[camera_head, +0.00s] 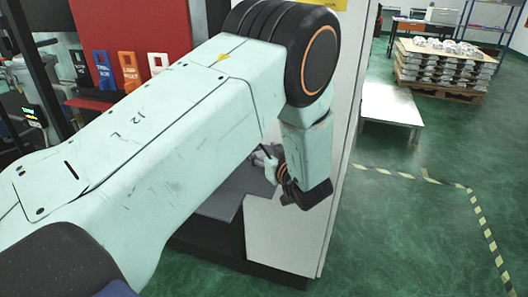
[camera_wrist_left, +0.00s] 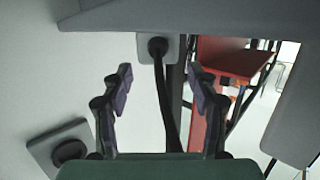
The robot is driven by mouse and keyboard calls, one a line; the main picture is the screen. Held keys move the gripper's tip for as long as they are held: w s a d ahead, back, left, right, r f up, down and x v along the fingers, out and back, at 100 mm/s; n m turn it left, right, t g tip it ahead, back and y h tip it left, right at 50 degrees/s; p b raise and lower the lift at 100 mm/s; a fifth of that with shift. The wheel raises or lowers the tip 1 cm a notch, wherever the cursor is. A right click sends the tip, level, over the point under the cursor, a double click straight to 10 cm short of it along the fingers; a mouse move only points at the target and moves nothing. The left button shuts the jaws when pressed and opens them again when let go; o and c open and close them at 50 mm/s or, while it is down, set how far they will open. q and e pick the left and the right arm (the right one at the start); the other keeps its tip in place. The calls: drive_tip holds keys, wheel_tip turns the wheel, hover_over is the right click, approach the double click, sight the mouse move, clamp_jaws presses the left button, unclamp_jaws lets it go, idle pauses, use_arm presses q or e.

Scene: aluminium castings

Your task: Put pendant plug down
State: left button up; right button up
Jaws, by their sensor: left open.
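In the left wrist view, a black plug (camera_wrist_left: 158,46) sits at a light grey square plate on a pale panel, with a black cable (camera_wrist_left: 165,100) running down the picture from it. I take this to be the pendant plug. My left gripper (camera_wrist_left: 160,85) is open, with one finger on each side of the cable. Neither finger appears to touch plug or cable, and the plug lies beyond the fingertips. In the head view my left gripper (camera_head: 283,180) is beside a white cabinet; the plug cannot be made out there. My right gripper is not in view.
Another grey plate with a round black fitting (camera_wrist_left: 70,151) is at lower left in the wrist view. A white cabinet panel (camera_head: 340,130) stands right by my arm. Grey ledges (camera_head: 215,205) lie below.

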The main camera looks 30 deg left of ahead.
use_arm(q)
drive_tip(key=shift+r, duration=0.35)
drive_tip(key=p+v, duration=0.1)
drive_tip(key=v, duration=0.1)
drive_tip(key=p+v, duration=0.3)
drive_tip(key=v, duration=0.1)
drive_tip(key=shift+r+p, duration=0.35)
drive_tip(key=shift+s+d+p, duration=0.4)
drive_tip(key=shift+d, duration=0.2)
drive_tip(key=shift+s, duration=0.1)
